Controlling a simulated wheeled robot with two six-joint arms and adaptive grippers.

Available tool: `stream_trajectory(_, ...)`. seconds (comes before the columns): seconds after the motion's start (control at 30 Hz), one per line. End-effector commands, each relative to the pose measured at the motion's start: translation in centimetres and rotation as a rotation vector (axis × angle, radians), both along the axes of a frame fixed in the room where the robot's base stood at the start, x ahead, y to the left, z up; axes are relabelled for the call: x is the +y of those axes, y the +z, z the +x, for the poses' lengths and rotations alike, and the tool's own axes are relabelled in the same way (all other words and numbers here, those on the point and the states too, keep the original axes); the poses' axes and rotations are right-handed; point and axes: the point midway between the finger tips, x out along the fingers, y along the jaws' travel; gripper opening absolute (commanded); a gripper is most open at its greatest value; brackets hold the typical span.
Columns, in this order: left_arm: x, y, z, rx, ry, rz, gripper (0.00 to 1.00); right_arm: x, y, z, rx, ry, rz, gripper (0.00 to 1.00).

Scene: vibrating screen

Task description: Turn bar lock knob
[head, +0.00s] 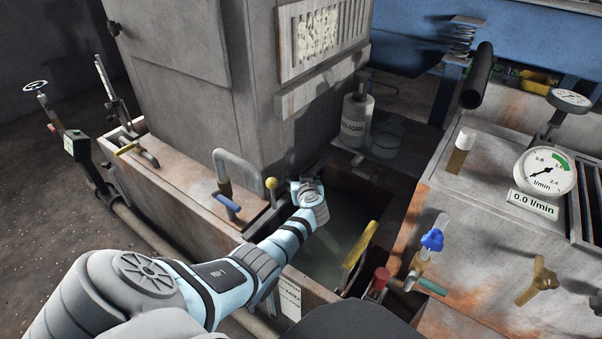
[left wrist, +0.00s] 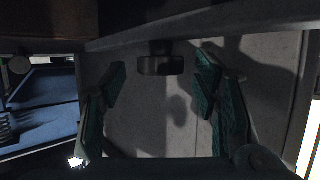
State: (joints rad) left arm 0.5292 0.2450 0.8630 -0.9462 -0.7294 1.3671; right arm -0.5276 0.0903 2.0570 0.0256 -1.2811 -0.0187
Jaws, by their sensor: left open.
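My left gripper (left wrist: 162,72) is open and empty in the left wrist view, with one dark green finger on each side. A small dark block (left wrist: 160,65), which may be the bar lock knob, lies between the fingertips, in front of a pale grey panel (left wrist: 165,115). The fingers appear clear of it. In the head view my left arm reaches forward and ends at the wrist (head: 309,197), beside the grey housing; the fingers and the block cannot be made out there. My right gripper is not in view.
A yellow ball knob (head: 271,184) stands left of my wrist. A yellow handle (head: 360,244), a red knob (head: 381,277) and a blue valve (head: 432,240) are to the right. A white bottle (head: 356,115) stands behind. The grey housing (head: 190,110) blocks the far left side.

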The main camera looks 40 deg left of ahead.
Motion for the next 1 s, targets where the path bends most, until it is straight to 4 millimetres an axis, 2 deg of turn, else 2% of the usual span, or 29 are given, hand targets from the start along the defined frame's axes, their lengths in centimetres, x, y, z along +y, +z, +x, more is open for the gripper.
stream_trajectory(0.33, 0.3, 0.0, 0.2, 0.000, 0.000, 0.000, 0.55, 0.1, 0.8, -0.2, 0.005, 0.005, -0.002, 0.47)
stream_trajectory(0.63, 0.3, -0.1, 0.2, 0.000, 0.000, 0.000, 0.07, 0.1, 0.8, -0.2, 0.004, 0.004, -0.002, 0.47)
stream_trajectory(0.77, 0.4, -0.1, 0.1, 0.003, -0.025, 0.000, 0.07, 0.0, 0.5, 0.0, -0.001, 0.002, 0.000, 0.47)
stream_trajectory(1.0, 0.6, 0.1, -0.2, 0.005, -0.229, -0.001, 0.08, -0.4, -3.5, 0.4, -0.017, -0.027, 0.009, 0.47)
